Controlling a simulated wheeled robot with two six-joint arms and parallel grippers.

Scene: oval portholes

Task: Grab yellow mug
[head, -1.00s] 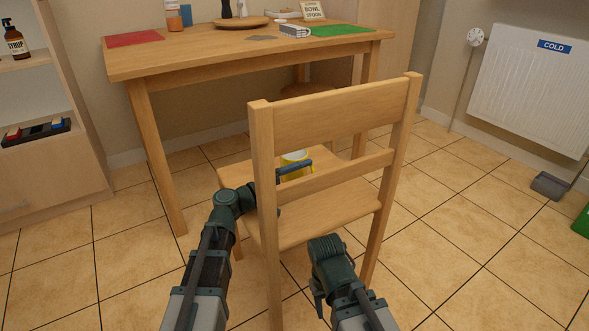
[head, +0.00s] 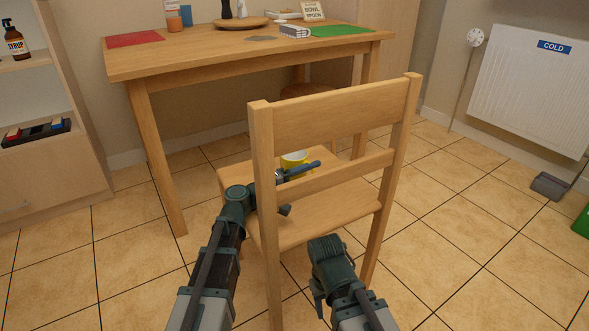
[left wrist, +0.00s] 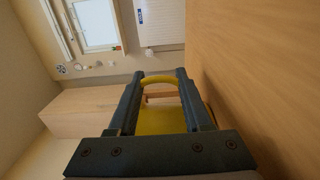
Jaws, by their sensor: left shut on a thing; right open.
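The yellow mug (head: 293,158), white inside, is upright over the seat of the wooden chair (head: 330,205), seen through the gap between the backrest slats. My left gripper (head: 303,171) reaches in from the left behind the backrest, shut on the mug. In the left wrist view the yellow mug (left wrist: 160,121) lies between the two dark fingers, with a curved yellow edge near their tips. Whether the mug touches the seat is unclear, as the slat and gripper hide its lower part. My right gripper (head: 319,291) is open and empty, low in front of the chair.
The chair's backrest posts and slats stand close around my left arm. A wooden table (head: 220,67) behind holds a red mat (head: 133,39), green mat (head: 343,30) and wooden plate (head: 241,23). A radiator (head: 530,90) is at right. Tiled floor at right is largely clear.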

